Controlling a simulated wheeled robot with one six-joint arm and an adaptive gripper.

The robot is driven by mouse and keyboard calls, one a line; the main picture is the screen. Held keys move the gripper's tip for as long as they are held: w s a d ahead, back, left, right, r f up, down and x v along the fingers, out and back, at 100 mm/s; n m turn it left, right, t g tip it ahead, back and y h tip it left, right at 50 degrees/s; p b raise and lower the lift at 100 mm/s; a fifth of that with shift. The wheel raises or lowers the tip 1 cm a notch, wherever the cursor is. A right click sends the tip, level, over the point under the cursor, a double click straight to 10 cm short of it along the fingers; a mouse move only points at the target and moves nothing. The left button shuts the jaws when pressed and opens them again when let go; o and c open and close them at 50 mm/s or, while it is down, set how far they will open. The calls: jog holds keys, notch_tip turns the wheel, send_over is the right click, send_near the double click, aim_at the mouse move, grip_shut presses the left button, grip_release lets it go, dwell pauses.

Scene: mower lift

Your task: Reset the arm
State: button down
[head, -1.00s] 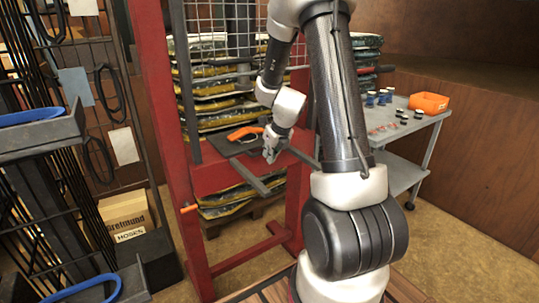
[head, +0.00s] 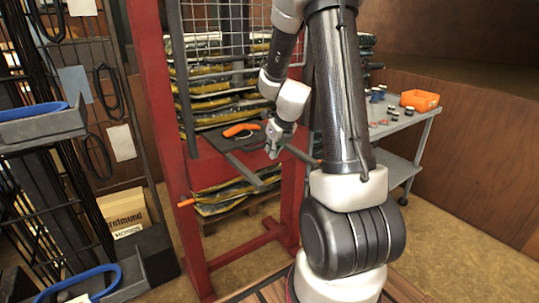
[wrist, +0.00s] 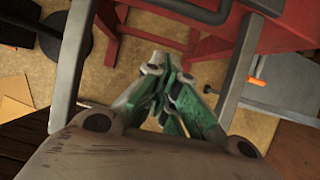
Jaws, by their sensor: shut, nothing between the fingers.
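My gripper (head: 273,149) is in front of the red lift frame, close to the dark fork carriage with its small platform. In the wrist view its green-padded fingers (wrist: 165,85) are together with nothing between them. An orange-handled tool (head: 241,130) lies on the dark platform (head: 216,138), just left of and behind the gripper. A dark fork (head: 245,170) reaches forward below the gripper; another dark bar shows to its right. In the wrist view, a grey fork (wrist: 236,75) runs along the right of the fingers and another bar (wrist: 72,55) along the left.
The red lift post (head: 163,130) stands left of the gripper. Stacked bags (head: 215,88) are behind the mesh. A black rack with blue-looped trays (head: 42,125) is at left. Floor at right is clear.

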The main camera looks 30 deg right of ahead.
jog(key=s+a+r+n, duration=0.3)
jog(key=s+r+n, duration=0.3)
jog(key=s+n, duration=0.3)
jog(key=s+a+r+n, duration=0.3)
jog(key=s+r+n, duration=0.4)
jog(key=n, duration=0.7)
jog(key=s+a+r+n+g, duration=0.1)
jog(key=s+a+r+n, duration=0.2)
jog(key=s+r+n, duration=0.3)
jog(key=s+n, duration=0.5)
jog(key=n, duration=0.1)
jog(key=shift+s+a+r, duration=0.2)
jog(key=shift+a, duration=0.1)
